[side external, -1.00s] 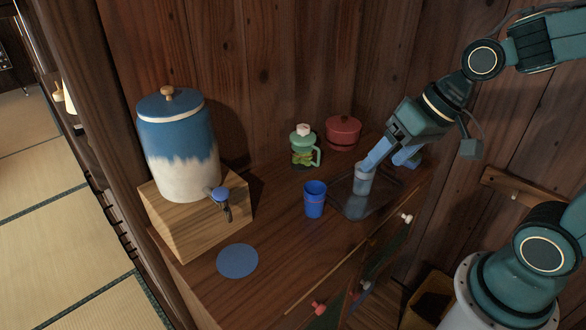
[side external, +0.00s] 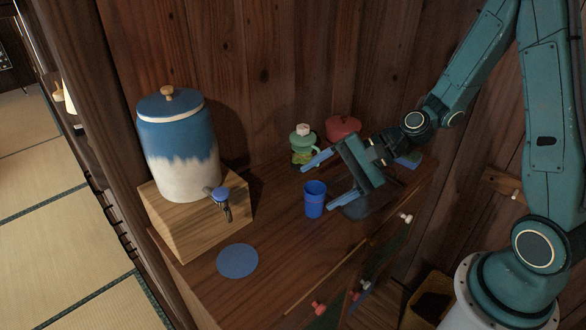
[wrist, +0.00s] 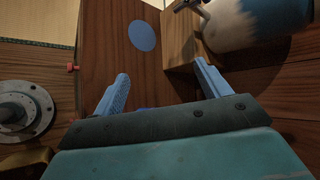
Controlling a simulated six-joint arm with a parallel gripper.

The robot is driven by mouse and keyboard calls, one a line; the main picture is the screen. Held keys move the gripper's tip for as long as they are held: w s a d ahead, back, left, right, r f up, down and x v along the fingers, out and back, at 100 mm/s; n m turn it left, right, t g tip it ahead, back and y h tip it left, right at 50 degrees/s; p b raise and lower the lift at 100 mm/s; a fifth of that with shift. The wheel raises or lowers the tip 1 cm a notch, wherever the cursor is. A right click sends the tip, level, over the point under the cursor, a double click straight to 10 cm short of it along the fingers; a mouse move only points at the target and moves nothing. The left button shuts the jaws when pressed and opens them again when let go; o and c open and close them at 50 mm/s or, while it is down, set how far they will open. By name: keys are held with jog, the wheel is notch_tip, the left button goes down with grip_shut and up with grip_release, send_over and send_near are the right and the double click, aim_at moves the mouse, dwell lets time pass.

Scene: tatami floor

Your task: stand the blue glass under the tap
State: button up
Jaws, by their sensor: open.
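The blue glass (side external: 315,199) stands upright on the wooden cabinet top. My gripper (side external: 316,187) is open, its two blue fingers pointing left toward the glass, one on the far side and one on the near side in the side view. I cannot tell whether they touch it. In the wrist view the open gripper (wrist: 161,70) shows, with only a sliver of blue low between the fingers. The tap (side external: 222,197) is on the blue and white dispenser (side external: 180,150), which sits on a wooden block. A blue disc (side external: 238,261) lies on the cabinet top below the tap.
A green lidded jug (side external: 302,146) and a red pot (side external: 342,128) stand at the back near the wall. A dark tray (side external: 368,210) lies under my gripper, partly hidden. The cabinet top between glass and disc is clear.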

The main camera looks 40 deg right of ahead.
aim_at(325, 190)
jog(key=w+d+f+m+t+h, duration=0.1)
jog(key=d+f+m+t, duration=0.1)
jog(key=m, duration=0.4)
jog(key=w+d+f+m+t+h, duration=0.1)
jog(key=w+d+f+m, duration=0.1)
jog(key=d+f+m, duration=0.2)
jog(key=w+d+f+m+t+h, duration=0.1)
jog(key=d+f+m+t, duration=0.1)
jog(key=f+m, duration=0.3)
jog(key=shift+w+d+m+t+h, duration=0.15)
jog(key=shift+d+m, duration=0.25)
jog(key=shift+m, duration=0.5)
jog(key=shift+w+d+m+t+h, duration=0.15)
jog(key=shift+d+m, duration=0.2)
jog(key=shift+m, duration=0.55)
jog(key=shift+x, duration=1.2)
jog(key=shift+w+a, duration=0.1)
jog(key=shift+a, duration=0.05)
jog(key=shift+x, duration=2.4)
jog(key=c, duration=1.2)
jog(key=shift+r, duration=0.15)
notch_tip(325, 190, up, 20)
jog(key=shift+f, duration=0.15)
